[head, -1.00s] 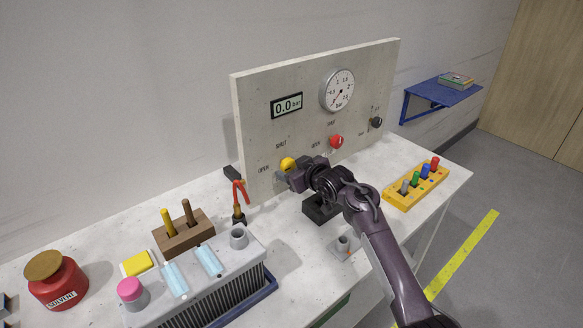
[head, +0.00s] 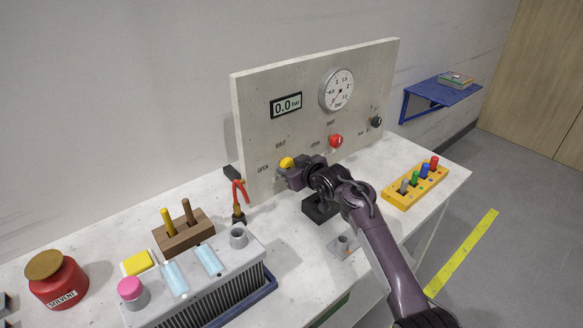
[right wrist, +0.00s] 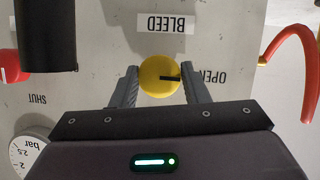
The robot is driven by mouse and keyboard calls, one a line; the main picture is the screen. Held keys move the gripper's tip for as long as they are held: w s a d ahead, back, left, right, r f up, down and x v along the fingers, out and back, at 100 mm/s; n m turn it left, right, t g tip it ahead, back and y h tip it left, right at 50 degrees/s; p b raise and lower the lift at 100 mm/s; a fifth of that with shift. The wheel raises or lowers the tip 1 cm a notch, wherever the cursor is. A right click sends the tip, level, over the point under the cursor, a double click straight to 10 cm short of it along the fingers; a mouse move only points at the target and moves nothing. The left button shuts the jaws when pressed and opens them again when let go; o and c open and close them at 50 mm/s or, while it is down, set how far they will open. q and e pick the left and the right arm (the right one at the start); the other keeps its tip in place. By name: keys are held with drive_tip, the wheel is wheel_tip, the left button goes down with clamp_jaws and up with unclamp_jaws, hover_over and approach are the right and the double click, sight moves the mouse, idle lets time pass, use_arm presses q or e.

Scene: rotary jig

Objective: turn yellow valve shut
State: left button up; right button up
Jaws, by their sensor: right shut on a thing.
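The yellow valve (head: 286,162) is a round knob low on the left part of the upright grey panel (head: 250,110). In the right wrist view the yellow knob (right wrist: 158,76) sits between the two fingers of my right gripper (right wrist: 161,82), which is shut on it. Its black pointer mark lies sideways toward the OPEN label (right wrist: 208,76). That view is upside down, with the BLEED label above the knob. In the head view my right gripper (head: 288,171) reaches the knob from the front right and partly covers it. My left gripper is not in view.
A red knob (head: 335,141) and a black knob (head: 376,122) sit to the right on the panel. A round gauge (head: 337,90) and a 0.0 bar display (head: 286,105) are above. A red-handled tool (head: 239,200) stands left of the valve, near a wooden block (head: 183,236).

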drive_tip(key=shift+r+m+g+y+p, duration=0.1)
drive_tip(key=shift+m+g+y+p, duration=0.2)
drive_tip(key=shift+m+p, duration=0.4)
drive_tip(key=shift+m+y, duration=0.3)
drive_tip(key=shift+m, duration=0.2)
drive_tip(key=shift+w+d+m+g+y, duration=0.15)
drive_tip(key=shift+m+g+y, duration=0.5)
drive_tip(key=shift+m, duration=0.35)
drive_tip(key=o, duration=1)
